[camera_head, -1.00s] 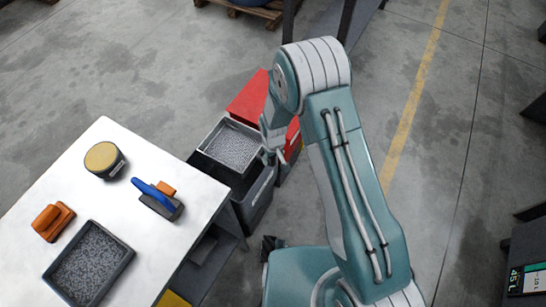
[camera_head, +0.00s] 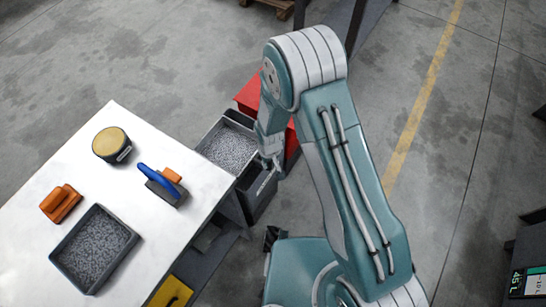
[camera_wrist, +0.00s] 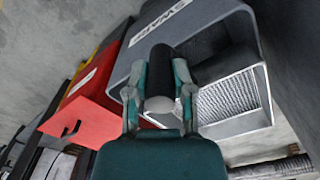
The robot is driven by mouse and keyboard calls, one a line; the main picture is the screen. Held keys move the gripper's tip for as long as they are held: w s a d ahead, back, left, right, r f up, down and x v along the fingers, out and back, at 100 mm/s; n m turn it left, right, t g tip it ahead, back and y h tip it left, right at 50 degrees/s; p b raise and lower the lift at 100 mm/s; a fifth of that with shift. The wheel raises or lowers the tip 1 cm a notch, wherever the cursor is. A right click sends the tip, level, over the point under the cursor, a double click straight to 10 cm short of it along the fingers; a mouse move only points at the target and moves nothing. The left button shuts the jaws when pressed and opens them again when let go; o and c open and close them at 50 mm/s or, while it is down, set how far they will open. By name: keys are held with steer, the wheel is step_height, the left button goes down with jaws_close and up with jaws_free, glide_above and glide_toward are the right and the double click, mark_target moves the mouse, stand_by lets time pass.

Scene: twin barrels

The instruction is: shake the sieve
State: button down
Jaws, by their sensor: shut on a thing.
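The sieve (camera_head: 226,150) is a grey box-shaped frame with a pale speckled surface inside. It sits at or over the dark grey bin (camera_head: 262,188); whether they touch cannot be told. In the wrist view, ridged mesh (camera_wrist: 232,96) shows inside a grey frame. My gripper (camera_head: 270,160) is at the sieve's right side in the head view. In the wrist view, my gripper (camera_wrist: 158,92) is shut around the dark cylindrical handle (camera_wrist: 166,70) of the sieve. The grey bin wall (camera_wrist: 160,22) beyond it carries turned lettering.
A red container (camera_head: 247,95) stands behind the bin. The white table (camera_head: 140,210) at left holds a tray of speckled material (camera_head: 94,248), an orange block (camera_head: 61,203), a round tub (camera_head: 111,145) and a blue-handled brush (camera_head: 162,184).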

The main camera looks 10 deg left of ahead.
steer(key=shift+s+f, duration=0.1)
steer(key=shift+s, duration=0.15)
steer(key=c, duration=0.7)
jaws_free()
steer(key=shift+o, duration=1.1)
steer(key=shift+a, duration=0.2)
steer(key=shift+d+r, duration=0.1)
steer(key=shift+r, duration=0.3)
steer(key=r, duration=1)
steer(key=shift+w+a, duration=0.1)
steer(key=shift+a, duration=0.1)
steer(key=shift+r, duration=0.55)
